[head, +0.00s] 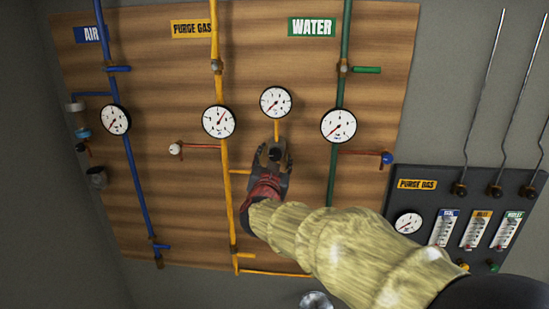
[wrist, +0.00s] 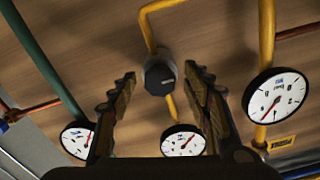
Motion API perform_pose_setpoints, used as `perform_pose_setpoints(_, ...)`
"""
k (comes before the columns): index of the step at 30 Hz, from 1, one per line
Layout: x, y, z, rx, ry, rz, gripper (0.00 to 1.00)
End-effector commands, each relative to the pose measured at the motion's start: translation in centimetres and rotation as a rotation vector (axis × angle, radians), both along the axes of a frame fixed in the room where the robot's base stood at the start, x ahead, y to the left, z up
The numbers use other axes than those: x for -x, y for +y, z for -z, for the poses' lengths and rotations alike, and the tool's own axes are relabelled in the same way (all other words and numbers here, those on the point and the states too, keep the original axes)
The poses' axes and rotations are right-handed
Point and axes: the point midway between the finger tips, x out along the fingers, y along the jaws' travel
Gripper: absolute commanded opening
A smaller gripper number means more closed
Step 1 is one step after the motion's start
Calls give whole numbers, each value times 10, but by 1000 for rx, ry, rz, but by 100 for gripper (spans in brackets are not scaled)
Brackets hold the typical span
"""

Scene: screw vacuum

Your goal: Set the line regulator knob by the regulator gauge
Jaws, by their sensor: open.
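The line regulator knob (wrist: 160,77) is a dark, round knob with a pale mark, on the yellow pipe in the wrist view. My gripper (head: 273,148) is open in front of it. In the wrist view, its two fingers stand on either side of the knob with gaps, and I see no contact. In the head view the knob is largely hidden by my gripper. The regulator gauge (head: 276,102) is a white dial on a short yellow stem just above my gripper; its red needle points to the lower left. It also shows below the knob in the wrist view (wrist: 183,142).
The purge gas gauge (head: 219,121) and water gauge (head: 338,126) flank my gripper on the wooden panel (head: 165,65). A dark flowmeter panel (head: 455,183) is at right.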

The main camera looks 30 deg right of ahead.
Motion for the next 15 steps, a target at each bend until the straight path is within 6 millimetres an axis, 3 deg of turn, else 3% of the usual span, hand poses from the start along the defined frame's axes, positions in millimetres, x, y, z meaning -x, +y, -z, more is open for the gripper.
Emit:
perform_pose_setpoints(4,0,0,0,0,0,0,48)
perform_pose_setpoints(15,0,0,0,0,0,0,27)
